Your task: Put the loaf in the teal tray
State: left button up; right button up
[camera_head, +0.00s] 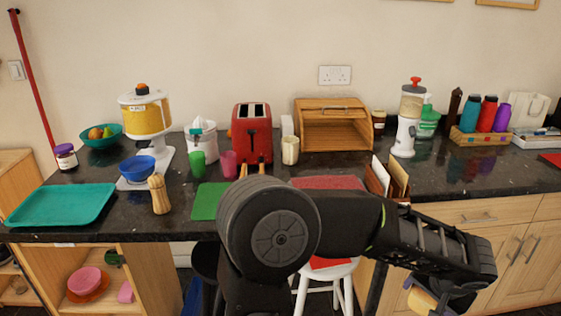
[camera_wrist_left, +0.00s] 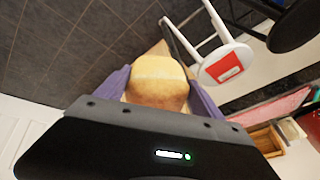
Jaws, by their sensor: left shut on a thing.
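The loaf (camera_wrist_left: 160,84) is pale golden-brown and sits between the purple fingers of my left gripper (camera_wrist_left: 158,95), which is shut on it. In the head view the loaf (camera_head: 422,300) shows in part at the bottom right, in front of the lower cabinets and below the counter top. My black arm hides part of the counter's front edge. The teal tray (camera_head: 62,204) lies flat and empty at the left front of the counter, far from the loaf. My right gripper is not in view.
A wooden mallet-like item (camera_head: 159,194), a blue bowl (camera_head: 137,168) and a green mat (camera_head: 209,201) lie right of the tray. A red toaster (camera_head: 251,134) and a wooden bread box (camera_head: 333,130) stand at the back. A white stool (camera_wrist_left: 224,62) stands near the loaf.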

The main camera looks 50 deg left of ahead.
aim_at(82, 206)
jog(key=k+j+u, duration=0.25)
jog(key=u, duration=0.15)
jog(key=k+j+u, duration=0.25)
jog(key=u, duration=0.15)
jog(key=k+j+u, duration=0.2)
jog(key=j+u, duration=0.2)
